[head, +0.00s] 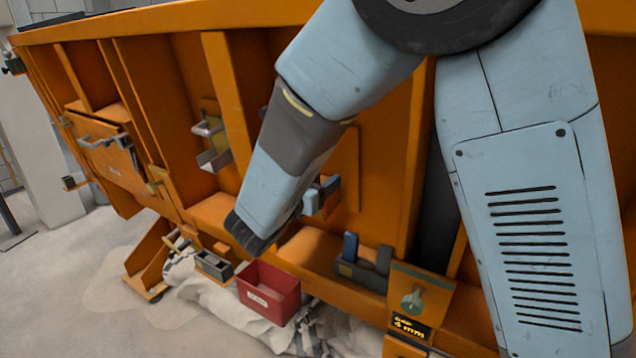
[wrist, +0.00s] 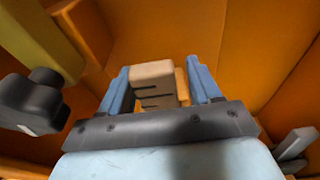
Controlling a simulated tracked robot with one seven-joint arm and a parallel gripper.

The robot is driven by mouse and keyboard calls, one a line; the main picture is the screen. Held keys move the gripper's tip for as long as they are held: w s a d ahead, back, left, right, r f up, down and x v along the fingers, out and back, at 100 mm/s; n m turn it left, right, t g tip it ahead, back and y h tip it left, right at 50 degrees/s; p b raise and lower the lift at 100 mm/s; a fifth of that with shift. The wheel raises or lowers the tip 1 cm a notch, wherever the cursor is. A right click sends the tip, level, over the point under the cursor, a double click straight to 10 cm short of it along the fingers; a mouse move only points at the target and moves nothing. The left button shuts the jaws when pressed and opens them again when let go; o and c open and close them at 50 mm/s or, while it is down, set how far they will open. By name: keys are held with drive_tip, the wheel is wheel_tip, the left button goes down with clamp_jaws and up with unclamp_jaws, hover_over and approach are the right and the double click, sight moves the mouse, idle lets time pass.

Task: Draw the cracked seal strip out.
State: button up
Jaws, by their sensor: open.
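In the wrist view a beige block (wrist: 153,72) with dark crack-like slits stands between my gripper's fingers; it looks like the end of the cracked seal strip, but I cannot tell for sure. My gripper (wrist: 159,66) is open, with one blue finger on each side of the block. I cannot tell whether either finger touches it. In the head view my gripper (head: 321,196) shows only partly behind my forearm, close to the orange side wall (head: 376,150). The beige block is hidden in that view.
In the wrist view a black knob (wrist: 40,103) stands at left and a grey lever (wrist: 297,143) at lower right. In the head view a red bin (head: 268,292), a grey tray (head: 213,265) and a holder with blue pieces (head: 351,247) sit low. Orange ribs flank the bay.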

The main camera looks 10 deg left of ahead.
drive_tip(key=c, duration=1.1)
drive_tip(key=shift+o, duration=0.2)
drive_tip(key=shift+s+r, duration=0.1)
drive_tip(key=shift+r, duration=0.05)
